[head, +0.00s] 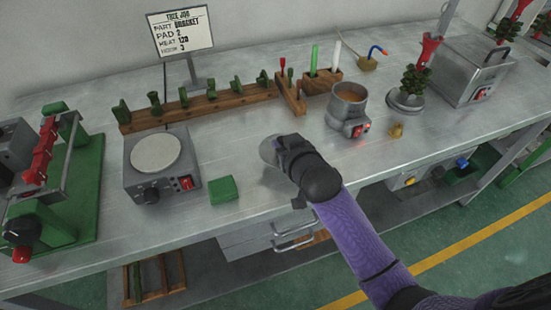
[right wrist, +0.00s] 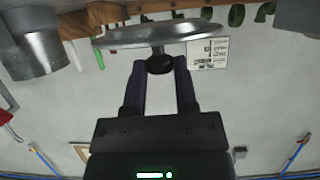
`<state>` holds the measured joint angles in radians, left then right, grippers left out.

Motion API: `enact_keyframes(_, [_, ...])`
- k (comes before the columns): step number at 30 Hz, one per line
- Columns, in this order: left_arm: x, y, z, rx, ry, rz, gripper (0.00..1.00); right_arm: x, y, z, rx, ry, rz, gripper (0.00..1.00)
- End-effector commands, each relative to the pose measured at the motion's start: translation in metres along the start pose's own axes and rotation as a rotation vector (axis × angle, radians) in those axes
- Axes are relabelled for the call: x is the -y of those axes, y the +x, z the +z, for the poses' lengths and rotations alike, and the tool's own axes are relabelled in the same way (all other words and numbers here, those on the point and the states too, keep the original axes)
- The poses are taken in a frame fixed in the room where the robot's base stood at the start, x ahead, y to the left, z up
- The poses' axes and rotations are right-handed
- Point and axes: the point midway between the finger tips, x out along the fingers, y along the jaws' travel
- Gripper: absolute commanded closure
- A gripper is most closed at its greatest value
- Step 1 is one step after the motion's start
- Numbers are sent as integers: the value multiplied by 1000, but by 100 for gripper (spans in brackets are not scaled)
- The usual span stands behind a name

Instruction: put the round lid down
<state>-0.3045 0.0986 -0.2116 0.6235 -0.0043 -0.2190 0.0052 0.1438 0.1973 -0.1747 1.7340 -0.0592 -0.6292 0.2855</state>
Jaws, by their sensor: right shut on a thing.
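The round lid (right wrist: 150,37) is a flat grey metal disc with a black knob (right wrist: 160,64). In the right wrist view my right gripper (right wrist: 160,74) is shut on the knob. In the head view a grey edge of the lid (head: 268,150) shows beside my right gripper (head: 284,148), which hides the rest of it. They are over the middle of the bench; the head view does not clearly show whether the lid touches the bench top. My left gripper is not in view.
The open wax pot (head: 349,101), holding brown wax, stands right of the lid. The green block (head: 222,189) and the hot plate unit (head: 158,178) are to the left. A wooden rack (head: 200,104) with green pieces lies behind. Bare bench (head: 235,140) surrounds the lid.

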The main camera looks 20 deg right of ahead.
Motion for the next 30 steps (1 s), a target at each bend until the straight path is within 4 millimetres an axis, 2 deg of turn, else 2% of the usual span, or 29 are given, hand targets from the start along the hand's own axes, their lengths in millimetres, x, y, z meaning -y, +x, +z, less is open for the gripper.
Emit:
enact_keyframes(7, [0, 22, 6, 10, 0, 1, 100, 0, 17, 41, 2, 0, -1, 100])
enact_keyframes(17, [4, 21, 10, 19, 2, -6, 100, 1, 17, 41, -2, 0, -1, 100])
enact_keyframes(18, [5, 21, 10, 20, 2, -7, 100, 1, 17, 41, -2, 0, -1, 60])
enact_keyframes(22, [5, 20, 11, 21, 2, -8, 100, 1, 17, 41, -2, 0, -1, 32])
enact_keyframes(23, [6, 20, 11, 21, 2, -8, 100, 1, 17, 41, -2, 0, -1, 29])
enact_keyframes(30, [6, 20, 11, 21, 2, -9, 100, 0, 17, 40, -2, 0, -1, 29])
